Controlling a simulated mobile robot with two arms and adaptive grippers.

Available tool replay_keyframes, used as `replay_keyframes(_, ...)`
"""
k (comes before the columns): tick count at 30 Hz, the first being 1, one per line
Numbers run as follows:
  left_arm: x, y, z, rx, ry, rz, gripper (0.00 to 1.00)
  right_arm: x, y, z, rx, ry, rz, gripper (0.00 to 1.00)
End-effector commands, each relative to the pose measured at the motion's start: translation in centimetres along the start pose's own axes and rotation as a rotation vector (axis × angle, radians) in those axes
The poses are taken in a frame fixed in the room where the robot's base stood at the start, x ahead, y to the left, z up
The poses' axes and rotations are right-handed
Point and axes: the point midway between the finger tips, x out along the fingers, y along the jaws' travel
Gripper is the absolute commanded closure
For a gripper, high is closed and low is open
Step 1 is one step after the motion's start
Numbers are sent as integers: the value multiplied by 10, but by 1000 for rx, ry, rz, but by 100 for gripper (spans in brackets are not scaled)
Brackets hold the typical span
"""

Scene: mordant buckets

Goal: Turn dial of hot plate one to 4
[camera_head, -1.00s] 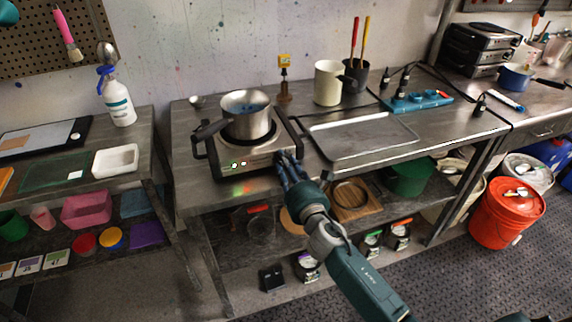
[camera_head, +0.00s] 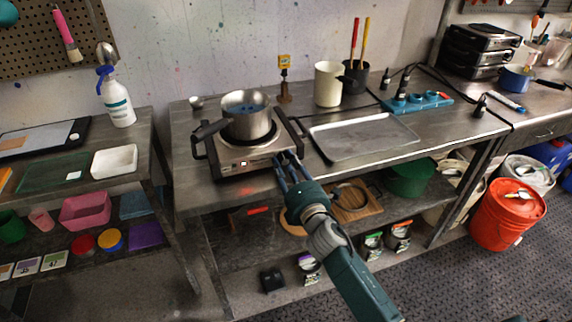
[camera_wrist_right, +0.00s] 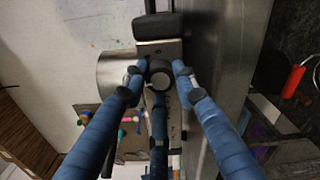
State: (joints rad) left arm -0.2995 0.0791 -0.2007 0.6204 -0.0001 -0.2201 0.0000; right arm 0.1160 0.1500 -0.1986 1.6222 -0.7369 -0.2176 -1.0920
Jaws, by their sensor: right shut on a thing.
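The hot plate (camera_head: 232,170) is a silver box with black side handles on the metal bench. A steel pot (camera_head: 247,124) with blue contents sits on it. Its front panel shows a small white light and a red spot. My right gripper (camera_head: 286,162), with blue fingers, reaches the right end of the front panel. My left gripper is not in view.
A metal tray (camera_head: 352,150) lies right of the hot plate. A second bench with a spray bottle (camera_head: 117,99) is at left. The shelf below holds several items.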

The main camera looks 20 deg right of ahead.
Motion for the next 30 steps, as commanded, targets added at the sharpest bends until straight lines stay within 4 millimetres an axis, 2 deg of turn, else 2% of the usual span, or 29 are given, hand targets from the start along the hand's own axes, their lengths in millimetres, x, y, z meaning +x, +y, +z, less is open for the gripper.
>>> replay_keyframes(1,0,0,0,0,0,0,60,1,5,5,43,-8,8,98)
replay_keyframes(30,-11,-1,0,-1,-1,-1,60,1,0,4,934,-5,6,98)
